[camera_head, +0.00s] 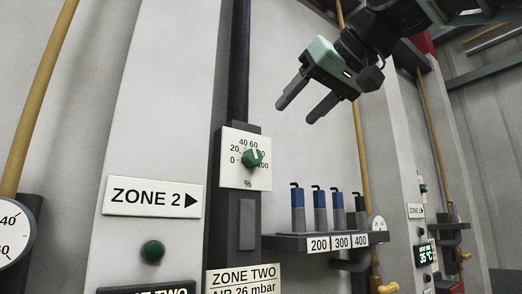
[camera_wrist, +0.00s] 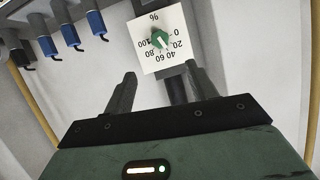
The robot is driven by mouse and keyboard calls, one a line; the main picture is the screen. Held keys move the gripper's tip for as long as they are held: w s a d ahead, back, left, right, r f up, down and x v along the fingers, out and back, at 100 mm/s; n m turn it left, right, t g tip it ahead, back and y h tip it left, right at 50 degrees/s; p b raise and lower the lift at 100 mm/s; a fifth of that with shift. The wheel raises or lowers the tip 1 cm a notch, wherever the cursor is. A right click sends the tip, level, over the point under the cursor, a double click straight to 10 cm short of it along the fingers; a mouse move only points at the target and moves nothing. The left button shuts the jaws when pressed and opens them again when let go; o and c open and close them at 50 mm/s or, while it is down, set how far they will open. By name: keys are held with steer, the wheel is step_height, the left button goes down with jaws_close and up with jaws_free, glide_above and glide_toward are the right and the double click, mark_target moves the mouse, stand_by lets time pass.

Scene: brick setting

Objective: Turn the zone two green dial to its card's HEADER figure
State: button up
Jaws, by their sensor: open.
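The green dial (camera_head: 253,158) sits on a white percent plate (camera_head: 232,178) marked 0 to 100, on a dark post beside the ZONE 2 sign. Its white mark points roughly up toward the 40 and 60; the exact reading is too small to tell. The dial also shows upside down in the wrist view (camera_wrist: 160,40). The zone two card (camera_head: 243,279) reads "AIR 26 mbar"; the rest is cut off below, with no HEADER line visible. My gripper (camera_head: 295,112) is open and empty, above and right of the dial, apart from it. Its fingers (camera_wrist: 160,74) show in the wrist view.
A rack (camera_head: 290,243) with several blue-grey handled pieces and labels 200, 300, 400 juts out right of the dial. A green button (camera_head: 152,252) sits below the ZONE 2 sign (camera_head: 152,198). Yellow pipes (camera_head: 35,95) run up the wall. Space before the dial looks clear.

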mark_target(256, 154)
steer(key=p+x, duration=0.3)
steer(key=x, duration=1.1)
steer(key=shift+w+a+f+p, duration=0.1)
steer(key=shift+a+f+p, duration=0.05)
steer(key=shift+p, duration=0.2)
steer(key=c, duration=1)
